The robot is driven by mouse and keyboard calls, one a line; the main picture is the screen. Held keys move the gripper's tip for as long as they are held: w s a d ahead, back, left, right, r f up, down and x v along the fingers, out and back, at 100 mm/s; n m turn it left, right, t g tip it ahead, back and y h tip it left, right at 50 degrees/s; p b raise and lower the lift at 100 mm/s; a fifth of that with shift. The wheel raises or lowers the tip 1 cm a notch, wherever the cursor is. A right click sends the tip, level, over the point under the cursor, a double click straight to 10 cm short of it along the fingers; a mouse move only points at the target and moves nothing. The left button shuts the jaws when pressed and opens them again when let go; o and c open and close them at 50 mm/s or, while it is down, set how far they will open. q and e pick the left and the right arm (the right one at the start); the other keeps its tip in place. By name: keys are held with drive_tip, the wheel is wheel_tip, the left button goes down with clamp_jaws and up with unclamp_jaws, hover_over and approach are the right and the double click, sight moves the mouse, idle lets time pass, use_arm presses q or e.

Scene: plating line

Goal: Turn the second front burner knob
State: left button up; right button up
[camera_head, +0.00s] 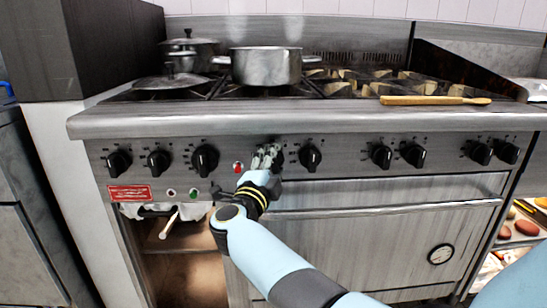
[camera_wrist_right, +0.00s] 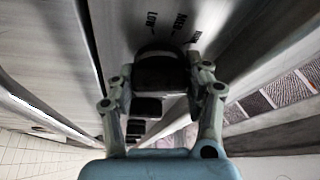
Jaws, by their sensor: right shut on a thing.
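The stove's front panel (camera_head: 345,157) carries a row of black knobs. My right gripper (camera_head: 268,157) is at the panel, between a red indicator light and a black knob (camera_head: 310,157) to its right. It is shut on a dark knob, which it mostly hides in the head view. In the right wrist view this gripped knob (camera_wrist_right: 160,72) sits between the two fingers, below printed marks including LOW and MED. More knobs (camera_wrist_right: 146,105) line up beyond it. Which way the gripped knob points is hard to tell. My left gripper is not in view.
A steel pot (camera_head: 266,67) and a lidded pot (camera_head: 189,50) stand on the stove top. A wooden utensil (camera_head: 434,100) lies near its front edge. The oven door handle (camera_head: 385,210) runs below the panel. A cloth (camera_head: 165,211) hangs at the open compartment on the left.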

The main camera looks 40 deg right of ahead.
drive_tip(key=shift+r+m+g, duration=0.1)
drive_tip(key=shift+m+g, duration=0.2)
drive_tip(key=shift+m, duration=0.2)
drive_tip(key=shift+m+y+p, duration=0.3)
drive_tip(key=shift+m+p, duration=0.2)
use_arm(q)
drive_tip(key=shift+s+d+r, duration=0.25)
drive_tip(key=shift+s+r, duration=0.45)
use_arm(e)
drive_tip(key=shift+m, duration=0.5)
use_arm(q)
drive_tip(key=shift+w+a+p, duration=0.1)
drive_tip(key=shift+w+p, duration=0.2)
